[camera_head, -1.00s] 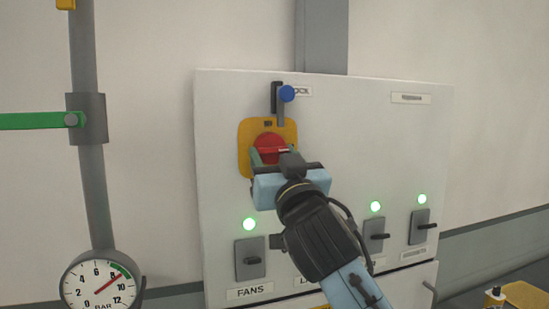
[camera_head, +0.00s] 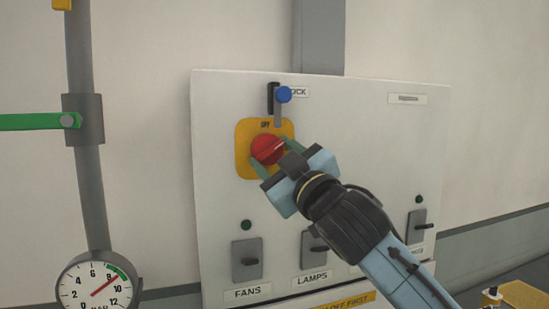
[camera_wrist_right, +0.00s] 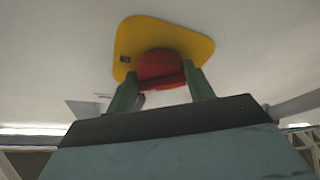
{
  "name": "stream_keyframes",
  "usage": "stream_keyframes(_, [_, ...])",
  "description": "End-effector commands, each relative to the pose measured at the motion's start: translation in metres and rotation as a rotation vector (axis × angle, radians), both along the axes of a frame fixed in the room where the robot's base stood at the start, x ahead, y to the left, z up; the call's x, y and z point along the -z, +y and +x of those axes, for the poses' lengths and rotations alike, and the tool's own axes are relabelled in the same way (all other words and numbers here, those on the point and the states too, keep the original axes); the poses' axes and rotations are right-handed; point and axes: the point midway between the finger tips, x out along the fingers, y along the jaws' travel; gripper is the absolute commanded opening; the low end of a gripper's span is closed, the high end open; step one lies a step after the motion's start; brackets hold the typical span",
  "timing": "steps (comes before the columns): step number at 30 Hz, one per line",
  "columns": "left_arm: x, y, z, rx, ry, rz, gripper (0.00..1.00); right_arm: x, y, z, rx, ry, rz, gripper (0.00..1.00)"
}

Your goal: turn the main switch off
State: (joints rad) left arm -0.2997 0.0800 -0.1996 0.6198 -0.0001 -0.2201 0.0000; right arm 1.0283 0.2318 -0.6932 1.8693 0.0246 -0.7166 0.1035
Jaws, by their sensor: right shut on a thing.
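The main switch is a red rotary knob (camera_head: 267,149) on a yellow plate (camera_head: 244,163) marked OFF at its top, on the white panel. Its grip bar is tilted, rising to the right. My right gripper (camera_head: 272,158) is shut on the knob, its green fingers on either side of it. In the right wrist view, the red knob (camera_wrist_right: 159,68) sits between the two fingers (camera_wrist_right: 162,92), in front of the yellow plate (camera_wrist_right: 191,41). My left gripper is not in view.
The fans switch (camera_head: 246,258) and lamps switch (camera_head: 314,246) are below, with another at right (camera_head: 418,226). The fans light (camera_head: 246,225) is dark. A pressure gauge (camera_head: 97,284) and green-handled pipe (camera_head: 35,121) stand left.

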Motion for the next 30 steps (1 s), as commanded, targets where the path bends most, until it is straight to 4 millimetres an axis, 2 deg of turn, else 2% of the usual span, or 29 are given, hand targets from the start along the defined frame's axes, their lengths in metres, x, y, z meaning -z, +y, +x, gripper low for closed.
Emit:
stream_keyframes(16, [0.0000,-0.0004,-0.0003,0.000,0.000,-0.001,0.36,-0.0009,-0.0002,-0.0001,-0.001,-0.012,-0.031,0.30])
stream_keyframes(17, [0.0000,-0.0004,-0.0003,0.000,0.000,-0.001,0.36,-0.0009,-0.0002,-0.0001,0.000,-0.012,-0.031,0.54])
stream_keyframes(21, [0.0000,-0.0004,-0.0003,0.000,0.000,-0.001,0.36,-0.0008,-0.0001,-0.0002,0.000,-0.011,-0.030,0.72])
stream_keyframes(30, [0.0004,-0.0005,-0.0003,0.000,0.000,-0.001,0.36,-0.0001,-0.0005,-0.0006,0.000,-0.011,-0.030,0.74])
